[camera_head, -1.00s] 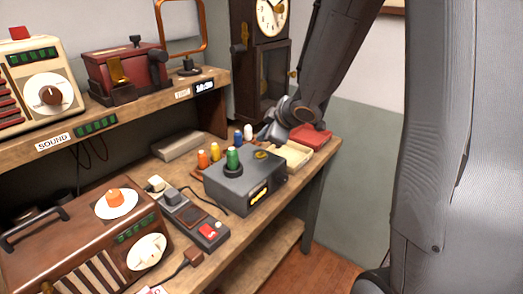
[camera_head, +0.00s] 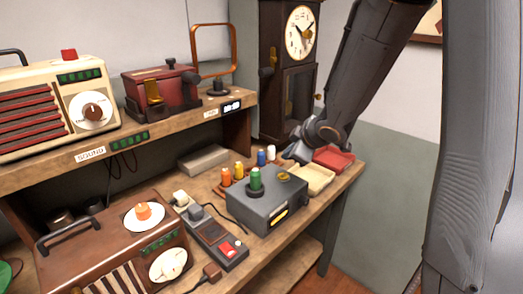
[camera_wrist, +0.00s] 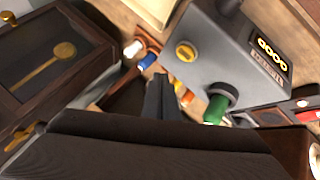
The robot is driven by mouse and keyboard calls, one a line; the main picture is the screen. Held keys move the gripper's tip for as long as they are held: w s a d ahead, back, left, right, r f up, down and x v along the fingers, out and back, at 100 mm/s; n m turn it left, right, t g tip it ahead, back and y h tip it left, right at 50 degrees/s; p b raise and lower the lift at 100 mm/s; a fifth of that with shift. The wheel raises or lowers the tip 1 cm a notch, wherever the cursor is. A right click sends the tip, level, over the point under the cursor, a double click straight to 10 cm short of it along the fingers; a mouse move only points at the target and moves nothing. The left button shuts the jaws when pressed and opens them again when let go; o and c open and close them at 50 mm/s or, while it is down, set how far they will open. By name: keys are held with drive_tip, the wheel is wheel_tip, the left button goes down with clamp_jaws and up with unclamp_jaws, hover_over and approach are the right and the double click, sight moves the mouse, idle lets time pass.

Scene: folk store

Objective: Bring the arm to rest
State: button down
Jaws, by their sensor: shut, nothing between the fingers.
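Beside my gripper are a cream tray (camera_head: 318,180), a red tray (camera_head: 334,158) and several coloured spools. A pendulum clock (camera_head: 287,75) stands behind. A brown radio (camera_head: 100,250) and a power strip (camera_head: 212,236) fill the bench's left. Open wall (camera_head: 385,190) lies to the right.

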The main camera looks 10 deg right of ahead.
drive_tip(key=s+m, duration=0.1)
drive_tip(key=s+d+f+m+h, duration=0.1)
drive_tip(key=s+d+m, duration=0.1)
drive_tip(key=s, duration=0.1)
drive_tip(key=shift+f+g+h, duration=0.2)
drive_tip(key=shift+g+h, duration=0.2)
drive_tip(key=s+a+f+m+g+b, duration=0.1)
drive_tip(key=s+f+m+g, duration=0.1)
drive_tip(key=s, duration=0.8)
drive_tip(key=s+a+f+m+g, duration=0.2)
drive_tip(key=s+f+m+g, duration=0.1)
drive_tip(key=s+m, duration=0.4)
drive_tip(key=s+g, duration=0.1)
drive_tip(key=s, duration=0.1)
drive_tip(key=shift+s+h+b, duration=0.3)
drive_tip(key=shift+s+b, duration=0.05)
drive_tip(key=shift+b, duration=0.05)
